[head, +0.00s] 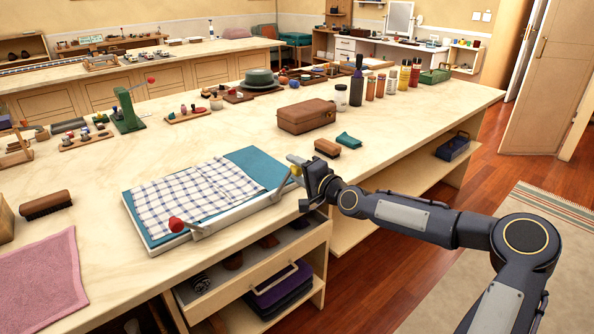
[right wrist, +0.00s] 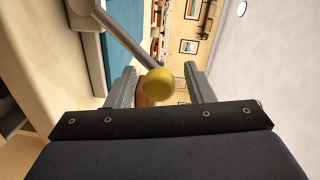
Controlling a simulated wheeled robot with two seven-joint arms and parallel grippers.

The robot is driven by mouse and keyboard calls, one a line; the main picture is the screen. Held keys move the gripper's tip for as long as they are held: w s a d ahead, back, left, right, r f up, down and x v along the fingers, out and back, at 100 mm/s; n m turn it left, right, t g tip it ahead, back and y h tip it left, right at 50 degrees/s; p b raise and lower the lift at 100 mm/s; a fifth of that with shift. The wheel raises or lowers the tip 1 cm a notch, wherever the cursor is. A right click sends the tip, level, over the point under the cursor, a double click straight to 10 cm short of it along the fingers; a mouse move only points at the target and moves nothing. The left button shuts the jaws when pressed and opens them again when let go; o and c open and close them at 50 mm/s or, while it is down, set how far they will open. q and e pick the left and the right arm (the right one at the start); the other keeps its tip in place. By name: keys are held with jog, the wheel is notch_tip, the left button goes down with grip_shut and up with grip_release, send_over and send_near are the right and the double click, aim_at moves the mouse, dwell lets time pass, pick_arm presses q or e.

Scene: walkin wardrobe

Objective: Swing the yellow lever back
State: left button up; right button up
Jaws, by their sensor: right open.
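The yellow lever's round knob (right wrist: 160,82) sits between the two open fingers of my right gripper (right wrist: 161,88) in the right wrist view. Its grey rod (right wrist: 126,38) runs up and left from the knob. In the head view the yellow knob (head: 296,170) is small and partly hidden by my right gripper (head: 299,179), at the right end of a pale frame (head: 235,212) on a blue board. A checked cloth (head: 192,192) lies on the board. A second lever with a red knob (head: 176,224) stands at the frame's left end. Contact between the fingers and the yellow knob cannot be told.
An open drawer (head: 262,262) is below the board. A pink towel (head: 40,278) lies at the left.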

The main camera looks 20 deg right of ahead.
jog(key=v, duration=0.7)
jog(key=shift+s, duration=0.35)
jog(key=s+a+f+n+g+h, duration=0.1)
jog(key=s+a+f+n+g, duration=0.65)
jog(key=s+a, duration=0.25)
jog(key=s+d+r+n+g+h, duration=0.1)
jog(key=s+d+n+g, duration=0.15)
jog(key=s, duration=2.35)
notch_tip(320, 180, up, 18)
jog(key=p, duration=1.8)
jog(key=shift+s+f+g, duration=0.15)
jog(key=shift+f+g, duration=0.05)
jog(key=shift+g, duration=0.1)
